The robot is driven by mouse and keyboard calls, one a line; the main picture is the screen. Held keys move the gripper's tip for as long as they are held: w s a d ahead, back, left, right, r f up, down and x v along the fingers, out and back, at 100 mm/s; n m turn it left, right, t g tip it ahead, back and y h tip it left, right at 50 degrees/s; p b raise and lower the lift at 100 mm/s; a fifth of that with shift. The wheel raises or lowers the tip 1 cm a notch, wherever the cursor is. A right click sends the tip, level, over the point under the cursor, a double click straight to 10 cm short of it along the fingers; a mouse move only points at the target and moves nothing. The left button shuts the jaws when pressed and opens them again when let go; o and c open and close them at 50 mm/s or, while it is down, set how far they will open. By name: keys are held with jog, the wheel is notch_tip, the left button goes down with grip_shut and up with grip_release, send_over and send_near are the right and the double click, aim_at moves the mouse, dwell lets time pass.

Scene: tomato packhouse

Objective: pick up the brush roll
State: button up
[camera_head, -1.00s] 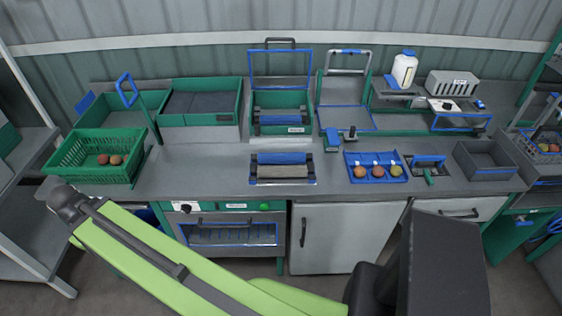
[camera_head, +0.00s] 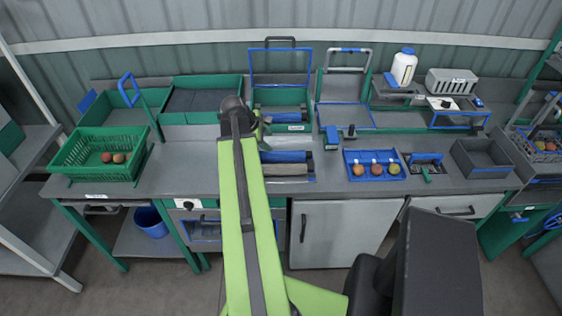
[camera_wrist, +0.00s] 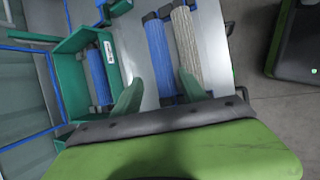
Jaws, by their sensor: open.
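Two rolls lie side by side in a dark rack on the counter: a blue roll (camera_head: 290,157) and a pale grey-beige roll with a ridged surface (camera_head: 290,169). Both also show in the wrist view, the blue roll (camera_wrist: 158,50) left of the pale roll (camera_wrist: 187,45). Another blue roll (camera_wrist: 98,75) sits in a green box (camera_wrist: 70,73). I cannot tell for certain which is the brush roll. My gripper (camera_wrist: 160,76) is open and empty; its green fingers straddle the view of the rack's two rolls, apart from them. My arm hides the rack's left end in the head view.
A green crate (camera_head: 75,150) stands at the left. The green box (camera_head: 272,98) with a raised blue frame stands behind the rack.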

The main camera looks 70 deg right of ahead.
jog(key=b, duration=0.8)
send_near(282, 155)
jog(key=x, duration=0.5)
jog(key=shift+w+f, duration=0.1)
jog(key=shift+f, duration=0.15)
jog(key=shift+d+f, duration=0.1)
jog(key=shift+d, duration=0.15)
jog(key=b+x, duration=0.4)
jog(key=shift+f, duration=0.3)
jog(key=shift+s+d+f+b, duration=0.2)
jog(key=shift+f+b, duration=0.05)
jog(key=shift+b, duration=0.2)
jog(key=shift+r, duration=0.2)
grip_shut()
